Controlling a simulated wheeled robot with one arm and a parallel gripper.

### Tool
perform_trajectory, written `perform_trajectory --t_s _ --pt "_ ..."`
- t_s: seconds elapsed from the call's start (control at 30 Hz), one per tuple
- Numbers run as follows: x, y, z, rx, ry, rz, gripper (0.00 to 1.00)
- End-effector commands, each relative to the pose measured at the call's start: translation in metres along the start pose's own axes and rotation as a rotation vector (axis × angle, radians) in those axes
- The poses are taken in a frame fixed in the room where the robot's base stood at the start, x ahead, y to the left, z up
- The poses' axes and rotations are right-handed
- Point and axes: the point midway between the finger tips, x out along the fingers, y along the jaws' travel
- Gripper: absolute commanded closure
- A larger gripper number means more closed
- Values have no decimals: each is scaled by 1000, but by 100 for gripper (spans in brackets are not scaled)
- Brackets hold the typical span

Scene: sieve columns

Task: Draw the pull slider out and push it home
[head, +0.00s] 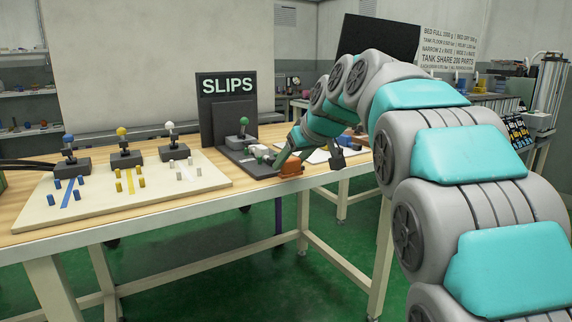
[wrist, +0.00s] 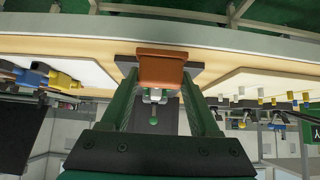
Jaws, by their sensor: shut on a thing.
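The pull slider appears to be the orange-brown block (head: 291,169) at the table's front edge, by the dark base plate (head: 240,158) of the SLIPS station. In the wrist view the orange-brown block (wrist: 161,68) sits between the tips of my gripper's two green fingers (wrist: 160,82). My gripper (head: 284,160) is shut on it. A small white part and a green-topped knob (head: 244,121) stand on the same dark base, behind the block. The contact faces and the slider's track are mostly hidden by the fingers.
The black SLIPS sign (head: 227,85) stands behind the base. To the left, a cream board (head: 110,210) holds blue, yellow and white pegs, with several joystick-like knobs behind it. White sheets (head: 316,156) lie to the right. Open floor lies before the table.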

Motion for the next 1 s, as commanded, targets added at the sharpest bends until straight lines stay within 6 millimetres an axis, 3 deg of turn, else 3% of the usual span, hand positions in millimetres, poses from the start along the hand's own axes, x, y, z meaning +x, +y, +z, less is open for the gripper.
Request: perform_trajectory --t_s 0.17,0.2,0.43,0.77,1.0 --pt "0 0 3 1 -10 -1 100" --pt "0 0 3 1 -10 -1 34" --pt "0 0 2 1 -8 -1 8" --pt "-2 0 1 1 -6 -1 7" --pt "-27 0 1 0 -6 0 7"
